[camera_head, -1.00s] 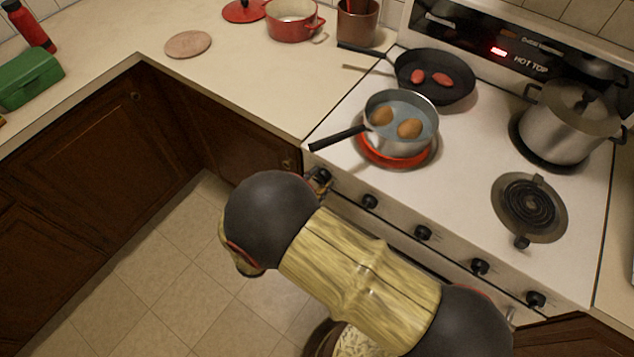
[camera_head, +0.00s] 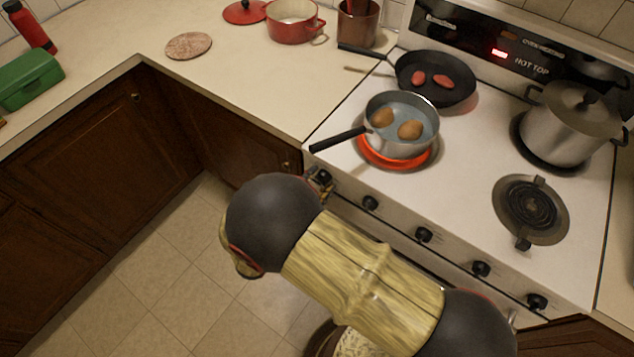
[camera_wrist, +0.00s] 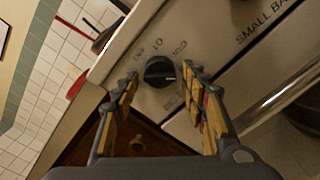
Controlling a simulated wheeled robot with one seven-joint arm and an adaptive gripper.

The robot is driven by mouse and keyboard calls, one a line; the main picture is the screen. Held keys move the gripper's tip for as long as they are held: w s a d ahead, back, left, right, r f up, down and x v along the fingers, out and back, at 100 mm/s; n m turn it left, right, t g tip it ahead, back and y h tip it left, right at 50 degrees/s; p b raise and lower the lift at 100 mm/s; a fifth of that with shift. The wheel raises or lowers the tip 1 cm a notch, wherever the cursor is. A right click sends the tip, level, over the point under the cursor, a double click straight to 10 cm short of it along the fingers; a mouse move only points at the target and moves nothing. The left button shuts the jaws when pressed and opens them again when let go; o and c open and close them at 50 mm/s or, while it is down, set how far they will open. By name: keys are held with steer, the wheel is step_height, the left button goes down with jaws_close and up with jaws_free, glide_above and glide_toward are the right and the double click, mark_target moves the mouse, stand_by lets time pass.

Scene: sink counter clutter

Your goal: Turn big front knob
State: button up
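A round black stove knob (camera_wrist: 159,71) shows in the wrist view on the pale front panel, with printed marks around it. My gripper (camera_wrist: 160,74) is open, with one finger on each side of the knob. Gaps show between the fingers and the knob, and I cannot tell whether either touches it. In the head view my gripper is mostly hidden behind my arm, near the leftmost knob (camera_head: 323,176) at the stove's front left corner. Several more black knobs, one of them here (camera_head: 424,234), line the front panel to the right.
A saucepan (camera_head: 398,146) with two brown items sits on a glowing red burner (camera_head: 372,157) at the front left. A black skillet (camera_head: 450,95) is behind it, and a lidded steel pot (camera_head: 563,130) is at the back right. The front right burner (camera_head: 530,208) is bare.

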stand_by(0.3)
steer(key=v, duration=1.2)
stand_by(0.3)
